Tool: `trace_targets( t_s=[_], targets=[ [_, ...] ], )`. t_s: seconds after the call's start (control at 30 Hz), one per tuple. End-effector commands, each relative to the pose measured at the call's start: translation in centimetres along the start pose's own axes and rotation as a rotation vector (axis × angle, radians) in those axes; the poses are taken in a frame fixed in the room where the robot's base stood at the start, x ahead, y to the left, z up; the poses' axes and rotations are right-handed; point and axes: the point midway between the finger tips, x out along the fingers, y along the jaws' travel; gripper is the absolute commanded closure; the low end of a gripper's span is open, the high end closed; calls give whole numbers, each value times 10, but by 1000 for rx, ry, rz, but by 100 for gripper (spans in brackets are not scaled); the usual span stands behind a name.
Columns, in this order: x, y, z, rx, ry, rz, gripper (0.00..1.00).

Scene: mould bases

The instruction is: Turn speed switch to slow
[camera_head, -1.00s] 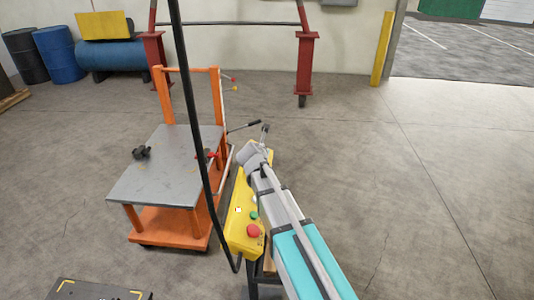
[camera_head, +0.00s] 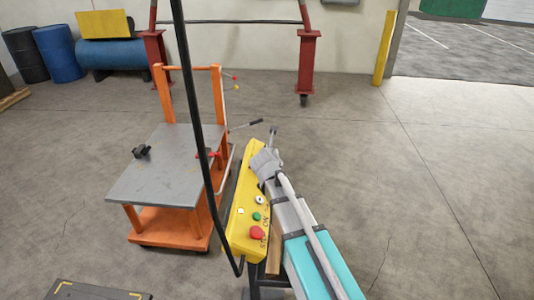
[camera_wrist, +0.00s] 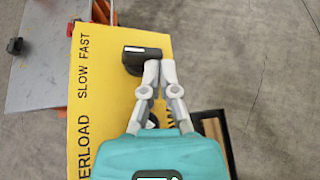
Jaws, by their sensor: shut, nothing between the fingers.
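A yellow control box (camera_head: 240,225) stands in the middle of the head view. In the wrist view its yellow face (camera_wrist: 110,130) carries the words SLOW and FAST. The speed switch (camera_wrist: 140,60), a black knob with a pale mark, sits to the right of these words. My gripper (camera_wrist: 160,65) is shut and empty. Its fingertips appear at the lower right edge of the knob; I cannot tell whether they touch it. The arm hides part of the box, and the speed switch cannot be made out in the head view.
The box also bears a red button (camera_head: 257,232), a green button (camera_head: 257,216) and a white-ringed dial (camera_head: 259,199). A black cable (camera_head: 193,95) hangs down to it. An orange cart (camera_head: 165,222) stands left of it. The floor to the right is clear.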

Motion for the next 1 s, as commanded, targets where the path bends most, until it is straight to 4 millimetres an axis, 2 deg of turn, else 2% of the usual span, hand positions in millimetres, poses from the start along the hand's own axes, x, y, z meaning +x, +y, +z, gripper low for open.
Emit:
trace_targets(
  t_s=[0.47, 1.0],
  targets=[
    [1, 2, -1, -3, 1, 6, 100],
    [4, 18, 8, -5, -4, 10, 100]
  ],
)
